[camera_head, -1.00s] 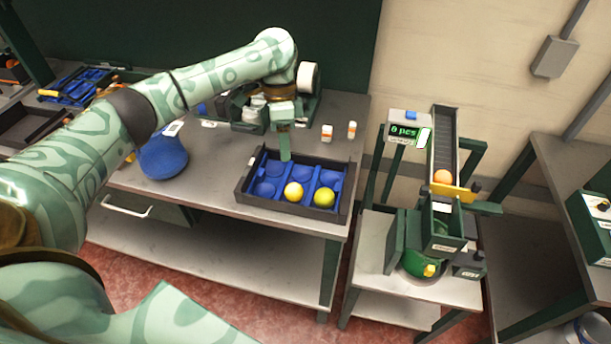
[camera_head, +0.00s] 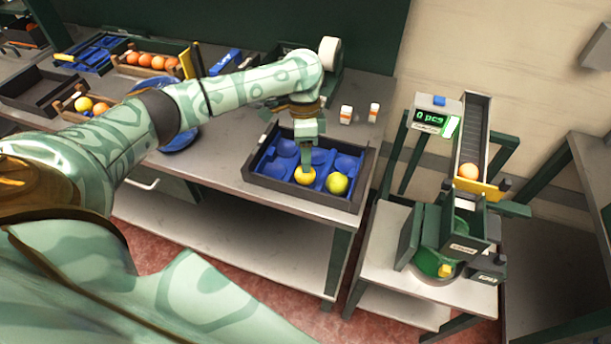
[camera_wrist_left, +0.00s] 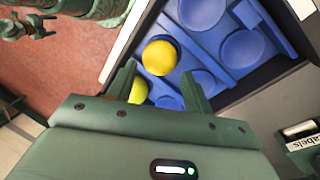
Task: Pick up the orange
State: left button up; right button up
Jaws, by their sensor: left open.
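A blue tray (camera_head: 264,165) with round hollows, in a dark frame, sits on the grey bench. It holds a yellow-orange fruit (camera_head: 306,175), also in the left wrist view (camera_wrist_left: 160,57), and a yellow-green fruit (camera_head: 338,183), partly hidden by a finger in the left wrist view (camera_wrist_left: 138,91). My left gripper (camera_head: 307,163) points down over the tray beside the yellow-orange fruit. In the left wrist view its fingers (camera_wrist_left: 161,88) are apart with nothing held between them. My right gripper is not seen.
The chute machine (camera_head: 470,140) stands right of the bench beside a display reading 0 pcs (camera_head: 431,117). Two small white bottles (camera_head: 346,114) stand behind the tray. Wooden crates of oranges (camera_head: 150,60) lie back left. A blue round object (camera_head: 180,141) is partly behind my arm.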

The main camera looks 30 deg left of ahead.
aim_at(305, 175)
pick_arm(q)
jog(key=b+x, duration=0.1)
jog(key=x, duration=0.3)
jog(key=shift+f+b, duration=0.25)
jog(key=shift+b, duration=0.05)
jog(key=shift+r, duration=0.1)
jog(key=c, duration=0.6)
jog(key=shift+r, duration=0.15)
jog(key=shift+c, duration=0.3)
